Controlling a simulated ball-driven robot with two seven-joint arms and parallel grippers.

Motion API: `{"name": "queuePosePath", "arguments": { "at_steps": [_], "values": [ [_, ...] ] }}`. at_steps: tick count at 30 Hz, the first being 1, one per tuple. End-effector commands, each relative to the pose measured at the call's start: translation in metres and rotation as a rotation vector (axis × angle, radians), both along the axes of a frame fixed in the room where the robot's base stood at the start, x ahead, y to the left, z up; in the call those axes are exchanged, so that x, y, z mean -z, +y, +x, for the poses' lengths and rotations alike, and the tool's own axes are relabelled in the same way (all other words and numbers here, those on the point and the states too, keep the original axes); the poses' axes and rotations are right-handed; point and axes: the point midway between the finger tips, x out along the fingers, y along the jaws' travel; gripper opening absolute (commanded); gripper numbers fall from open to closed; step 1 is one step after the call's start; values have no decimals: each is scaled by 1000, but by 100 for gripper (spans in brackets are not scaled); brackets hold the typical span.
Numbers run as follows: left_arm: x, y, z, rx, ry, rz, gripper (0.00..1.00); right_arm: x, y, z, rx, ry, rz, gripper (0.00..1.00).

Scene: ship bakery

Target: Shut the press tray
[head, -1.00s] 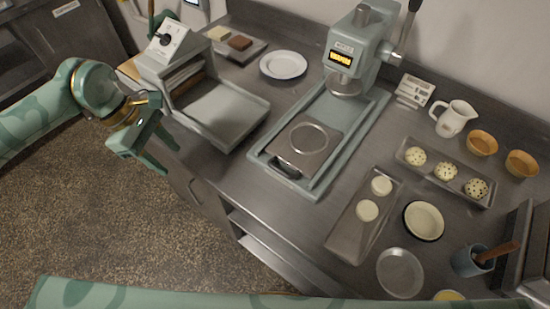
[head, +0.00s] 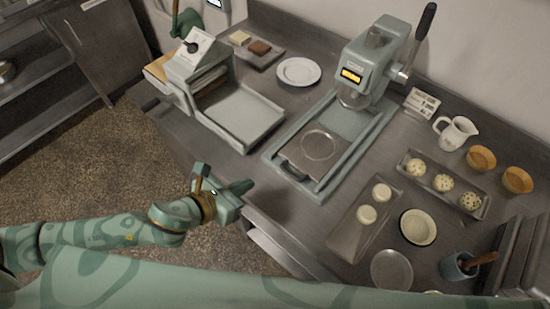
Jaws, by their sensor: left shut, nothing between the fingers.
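The press (head: 368,68) is a pale green machine with a lit display and a dark-tipped lever, at the back of the counter. Its press tray (head: 332,164), a flat metal plate marked with a circle, sits in the press's long green base, forward of the press head. The tray's dark handle (head: 293,171) faces the near counter edge. My left gripper (head: 246,187) is shut and empty, left of and nearer than the handle, clearly apart from it in the picture. My right gripper is not in view.
A second machine with a flat tray (head: 267,118) stands left of the press. A white plate (head: 299,72) lies behind. To the right are a long tray (head: 342,233) with two pale rounds, a bowl (head: 418,227) and a jug (head: 455,133). One of my arm links crosses the bottom.

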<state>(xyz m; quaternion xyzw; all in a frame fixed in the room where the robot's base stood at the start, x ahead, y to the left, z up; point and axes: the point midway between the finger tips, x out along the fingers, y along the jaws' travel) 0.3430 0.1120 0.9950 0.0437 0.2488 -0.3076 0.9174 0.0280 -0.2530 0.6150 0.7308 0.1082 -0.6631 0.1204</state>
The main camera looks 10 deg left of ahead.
Motion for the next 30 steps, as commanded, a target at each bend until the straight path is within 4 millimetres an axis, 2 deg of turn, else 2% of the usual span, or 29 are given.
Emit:
{"name": "queuePosePath", "arguments": {
  "at_steps": [3,6,11,21,25,30],
  "values": [
    [4,9,6,-29,-18,60,0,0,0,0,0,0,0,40],
    [8,7,12,-31,-26,72,0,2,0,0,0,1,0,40],
    [21,-6,30,-30,-27,70,0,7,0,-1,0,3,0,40],
    [56,-42,82,-29,-27,69,0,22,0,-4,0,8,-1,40],
    [53,-52,98,-28,-28,69,0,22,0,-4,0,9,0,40],
    [54,-59,109,-28,-26,70,0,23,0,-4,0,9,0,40]
  ]
}}
